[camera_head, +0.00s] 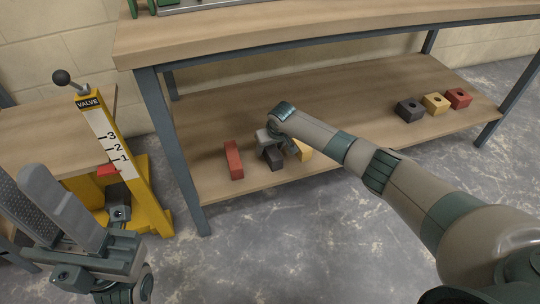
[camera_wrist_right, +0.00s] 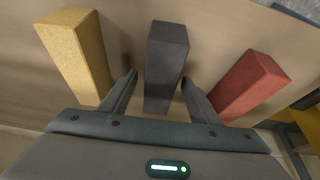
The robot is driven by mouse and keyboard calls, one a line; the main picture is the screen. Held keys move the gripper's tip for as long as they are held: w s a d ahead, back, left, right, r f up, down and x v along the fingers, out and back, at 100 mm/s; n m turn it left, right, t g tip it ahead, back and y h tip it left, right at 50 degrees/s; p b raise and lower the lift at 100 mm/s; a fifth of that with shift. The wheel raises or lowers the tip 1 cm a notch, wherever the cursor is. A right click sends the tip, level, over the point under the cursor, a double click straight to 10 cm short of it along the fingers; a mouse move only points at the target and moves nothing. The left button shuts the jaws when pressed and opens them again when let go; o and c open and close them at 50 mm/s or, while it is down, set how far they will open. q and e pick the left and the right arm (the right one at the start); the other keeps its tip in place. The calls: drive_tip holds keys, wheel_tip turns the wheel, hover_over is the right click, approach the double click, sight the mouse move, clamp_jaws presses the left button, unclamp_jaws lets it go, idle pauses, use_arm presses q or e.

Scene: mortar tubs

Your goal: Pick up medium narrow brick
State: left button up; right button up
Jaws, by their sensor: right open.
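Three narrow bricks lie on the lower shelf: red (camera_head: 234,160), dark grey (camera_head: 274,158) and yellow (camera_head: 303,150). The wrist view shows the yellow brick (camera_wrist_right: 76,55) at left, the dark grey brick (camera_wrist_right: 166,60) in the middle and the red brick (camera_wrist_right: 250,85) at right. Which one is the medium brick, I cannot tell. My right gripper (camera_head: 272,147) is open over the dark grey brick; its fingers (camera_wrist_right: 160,84) stand on either side of it, with gaps showing. The arm partly hides the yellow brick. My left gripper (camera_head: 45,195) is at the lower left, away from the bricks.
Several holed blocks, including a dark one (camera_head: 409,109) and a red one (camera_head: 459,98), stand on the shelf (camera_head: 350,90) at right. The tabletop (camera_head: 300,32) is above. A yellow valve stand (camera_head: 132,170) is left of the table leg (camera_head: 172,140).

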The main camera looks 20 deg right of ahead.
drive_tip(key=shift+w+f, duration=0.1)
idle(0.4)
drive_tip(key=c, duration=1.3)
clamp_jaws()
drive_tip(key=shift+r, duration=0.2)
